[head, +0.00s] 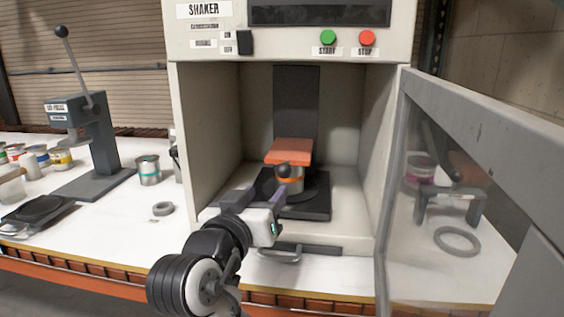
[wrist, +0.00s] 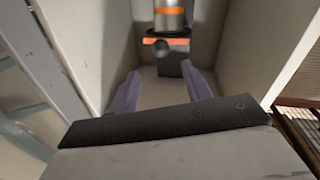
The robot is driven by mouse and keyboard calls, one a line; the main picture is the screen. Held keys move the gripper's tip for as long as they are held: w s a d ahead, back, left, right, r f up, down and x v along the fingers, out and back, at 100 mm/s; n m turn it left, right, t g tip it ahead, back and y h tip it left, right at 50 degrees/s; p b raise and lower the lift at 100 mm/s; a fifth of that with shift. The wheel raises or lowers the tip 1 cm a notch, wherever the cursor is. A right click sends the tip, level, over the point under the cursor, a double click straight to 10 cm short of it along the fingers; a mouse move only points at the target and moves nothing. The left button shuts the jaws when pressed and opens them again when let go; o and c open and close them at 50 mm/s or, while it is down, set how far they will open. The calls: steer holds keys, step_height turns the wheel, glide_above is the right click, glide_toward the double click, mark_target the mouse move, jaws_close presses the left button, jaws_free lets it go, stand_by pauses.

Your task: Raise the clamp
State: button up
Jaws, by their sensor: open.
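The clamp has a flat orange plate (head: 289,150) in front of a dark upright column (head: 296,100) inside the shaker chamber. A black ball knob (head: 283,170) shows just below the plate's front; it also shows in the wrist view (wrist: 160,46). A metal can with an orange band (head: 291,181) stands under the plate on a dark base. I cannot tell whether plate and can touch. My gripper (head: 273,190) is open and empty at the chamber's mouth, in front of and slightly below the knob. In the wrist view its fingers (wrist: 160,72) point toward the knob, apart from it.
The shaker (head: 204,120) walls enclose the chamber on both sides. Its door (head: 480,130) stands open at the right. A handle (head: 280,255) lies at the front. A press (head: 95,135), a can (head: 149,170) and a ring (head: 162,209) are on the bench at left.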

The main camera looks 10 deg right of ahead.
mark_target(281, 174)
steer(key=x, duration=1.1)
steer(key=shift+w+p, duration=0.15)
steer(key=shift+p, duration=0.2)
steer(key=shift+c, duration=0.4)
steer(key=shift+r, duration=0.1)
jaws_close()
